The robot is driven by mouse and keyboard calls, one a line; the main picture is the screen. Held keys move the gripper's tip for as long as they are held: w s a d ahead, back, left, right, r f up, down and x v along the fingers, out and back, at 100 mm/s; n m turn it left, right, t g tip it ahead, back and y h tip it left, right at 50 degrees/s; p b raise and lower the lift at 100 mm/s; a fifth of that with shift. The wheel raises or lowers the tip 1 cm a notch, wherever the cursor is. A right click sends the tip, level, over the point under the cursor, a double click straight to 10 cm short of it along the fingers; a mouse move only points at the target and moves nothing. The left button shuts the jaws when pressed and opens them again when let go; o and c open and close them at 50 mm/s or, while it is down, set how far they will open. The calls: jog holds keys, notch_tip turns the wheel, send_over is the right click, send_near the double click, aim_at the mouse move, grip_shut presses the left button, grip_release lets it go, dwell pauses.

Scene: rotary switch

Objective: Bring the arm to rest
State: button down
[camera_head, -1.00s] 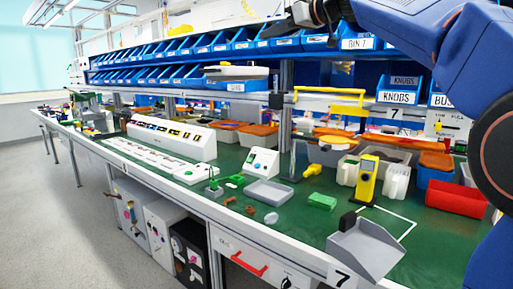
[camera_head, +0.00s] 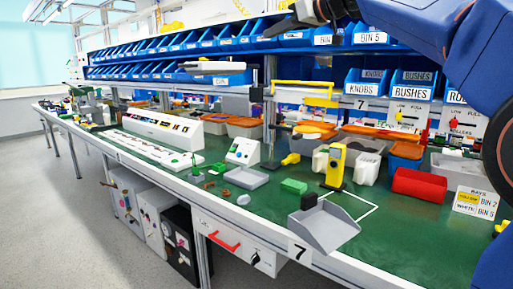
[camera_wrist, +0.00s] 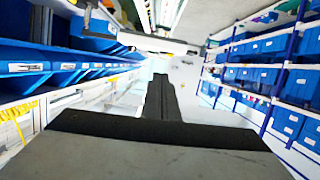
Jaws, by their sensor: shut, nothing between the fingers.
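My blue arm (camera_head: 428,40) reaches across the upper right of the head view, in front of the bin shelf. Its dark end runs out of the top edge, so the fingertips do not show there. In the wrist view my gripper (camera_wrist: 161,82) is shut, its dark fingers together and empty, pointing into open space between two shelf rows. Under the bench, a white panel (camera_head: 225,240) carries a red handle (camera_head: 223,241) and a black knob (camera_head: 256,258). My gripper is well above and apart from them.
Blue bins (camera_head: 411,84) line the shelf behind my arm. The wrist view shows blue bins on both sides. Grey floor lies clear at left.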

jog(key=s+d+f+m+g+h, duration=0.1)
jog(key=s+d+f+m+h, duration=0.2)
jog(key=s+d+f, duration=0.5)
jog(key=s+d+f+m+g+h, duration=0.2)
jog(key=s+d+f, duration=0.6)
jog(key=s+f, duration=1.2)
jog(key=s+d+f+m+g+h, duration=0.1)
jog(key=s+d+f+m+h, duration=0.4)
jog(key=s+f, duration=0.9)
notch_tip(320, 180, down, 15)
jog(key=d+h, duration=0.1)
jog(key=d, duration=0.2)
jog(key=shift+m+g, duration=0.3)
jog(key=shift+g, duration=0.1)
jog(key=shift+f, duration=0.1)
